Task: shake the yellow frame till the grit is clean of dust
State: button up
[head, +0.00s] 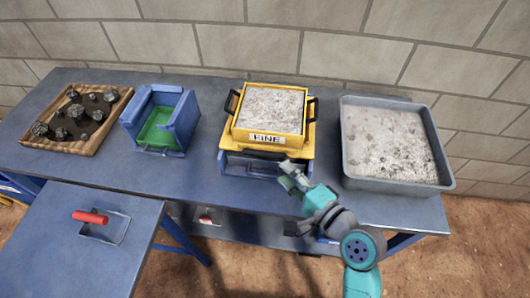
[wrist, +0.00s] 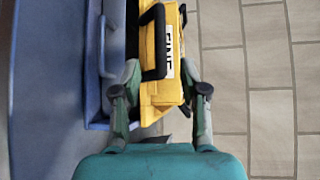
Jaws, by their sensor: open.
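The yellow frame (head: 267,138), labelled FINE, sits on a blue stand (head: 238,167) on the bench. Grey grit (head: 270,106) fills it, and a black handle stands at each side. In the wrist view the yellow frame (wrist: 160,92) shows with a black handle (wrist: 153,42) ahead of the fingers. My gripper (head: 289,174) is in front of the frame's lower right side. In the wrist view my gripper (wrist: 160,84) has its fingers apart with nothing held between them. Whether a finger touches the frame I cannot tell.
A grey tray (head: 398,184) of pale, dusty material stands to the right. A blue box with a green inside (head: 155,128) stands left, then a wooden tray (head: 30,140) of dark rocks. A red-handled scoop (head: 91,217) lies on the nearer table. A block wall (head: 300,45) stands behind.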

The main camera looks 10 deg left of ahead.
aim_at(264, 152)
jog(key=x, duration=0.9)
jog(key=shift+w+a+f, duration=0.1)
jog(key=shift+w+a, duration=0.1)
jog(key=shift+w, duration=0.05)
jog(key=shift+c, duration=0.2)
grip_shut()
